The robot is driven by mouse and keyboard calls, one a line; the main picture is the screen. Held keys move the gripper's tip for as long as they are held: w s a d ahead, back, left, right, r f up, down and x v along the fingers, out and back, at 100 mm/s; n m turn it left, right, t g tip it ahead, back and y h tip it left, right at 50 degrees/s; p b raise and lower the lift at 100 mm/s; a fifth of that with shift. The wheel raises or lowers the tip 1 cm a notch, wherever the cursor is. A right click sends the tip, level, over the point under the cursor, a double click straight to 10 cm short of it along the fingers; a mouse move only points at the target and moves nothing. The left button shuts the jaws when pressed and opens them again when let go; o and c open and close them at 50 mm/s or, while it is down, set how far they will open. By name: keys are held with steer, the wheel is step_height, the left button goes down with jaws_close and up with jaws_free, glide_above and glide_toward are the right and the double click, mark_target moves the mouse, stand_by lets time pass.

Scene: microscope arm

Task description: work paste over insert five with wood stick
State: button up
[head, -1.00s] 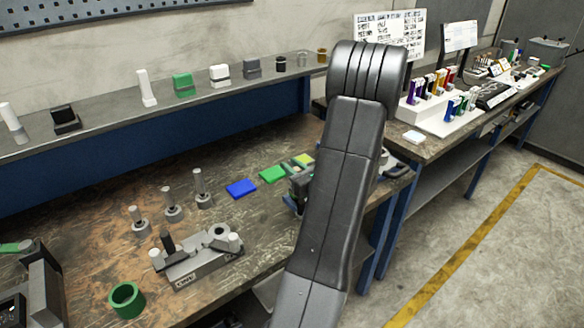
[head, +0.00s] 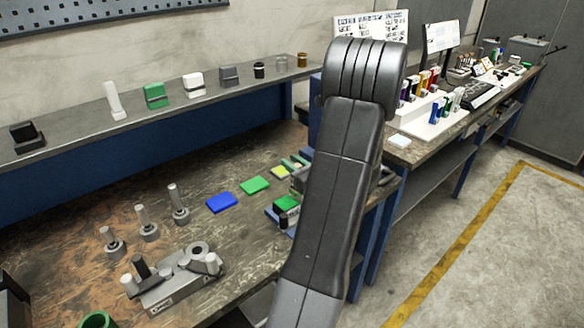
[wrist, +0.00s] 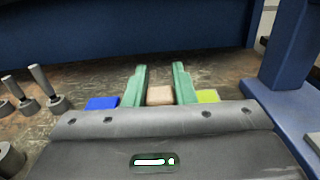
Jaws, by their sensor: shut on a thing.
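In the wrist view my gripper (wrist: 160,87) has two green fingers. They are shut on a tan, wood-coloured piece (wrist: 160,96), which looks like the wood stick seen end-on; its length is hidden. In the head view my arm hides most of the gripper. A grey fixture (head: 180,280) with upright pegs and a ring stands at the front of the workbench. Several metal posts on round bases, one at the right (head: 179,205), stand behind it. I cannot tell which part is insert five, and no paste can be made out.
A blue pad (head: 222,203) and a green pad (head: 254,185) lie on the bench (head: 235,240). A green ring (head: 98,320) is at the bottom edge. A shelf (head: 140,128) with small parts runs behind. A blue post (wrist: 285,60) stands at right in the wrist view.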

steer(key=shift+s+a+r, duration=0.15)
steer(key=shift+r, duration=0.25)
steer(key=shift+s+a+r, duration=0.1)
steer(key=shift+s+r, duration=0.05)
steer(key=shift+r, duration=0.2)
step_height(320, 180, up, 5)
steer(key=p, duration=0.3)
steer(key=shift+w+f, duration=0.1)
steer(key=shift+f, duration=0.05)
steer(key=shift+f, duration=0.1)
